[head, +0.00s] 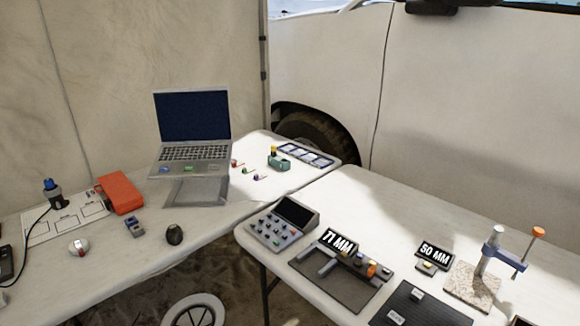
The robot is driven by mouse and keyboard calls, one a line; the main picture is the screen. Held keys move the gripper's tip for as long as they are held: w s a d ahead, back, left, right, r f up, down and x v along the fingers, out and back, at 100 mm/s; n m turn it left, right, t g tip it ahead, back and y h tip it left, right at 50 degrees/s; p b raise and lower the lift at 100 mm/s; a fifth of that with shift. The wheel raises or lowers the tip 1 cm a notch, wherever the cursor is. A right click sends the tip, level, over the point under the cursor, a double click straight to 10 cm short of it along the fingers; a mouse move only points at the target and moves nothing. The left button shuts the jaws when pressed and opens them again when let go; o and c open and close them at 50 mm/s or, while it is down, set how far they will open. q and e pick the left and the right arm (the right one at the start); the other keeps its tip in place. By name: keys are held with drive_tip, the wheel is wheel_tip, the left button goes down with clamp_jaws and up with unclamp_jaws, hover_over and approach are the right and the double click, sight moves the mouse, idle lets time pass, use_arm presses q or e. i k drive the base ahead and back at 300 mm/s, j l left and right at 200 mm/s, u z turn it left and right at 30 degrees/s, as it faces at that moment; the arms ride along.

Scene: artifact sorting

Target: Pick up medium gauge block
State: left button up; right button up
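Small pale blocks that look like gauge blocks lie on the right table. One block (416,294) sits on a black mat (440,313) near the front edge. Another block (396,317) lies at the mat's lower left. A small yellowish piece (428,267) lies just in front of the "50 MM" sign (434,251). I cannot tell which of these is the medium gauge block. Neither of my grippers is in view.
A grey measuring fixture with an orange knob (371,270) and a "71 MM" sign (339,241) stands left of the mat. A stand on a stone base (471,291) is to its right. A button console (281,225) and laptop (193,115) are farther left.

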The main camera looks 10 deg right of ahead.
sight(416, 295)
drive_tip(key=z, duration=1.15)
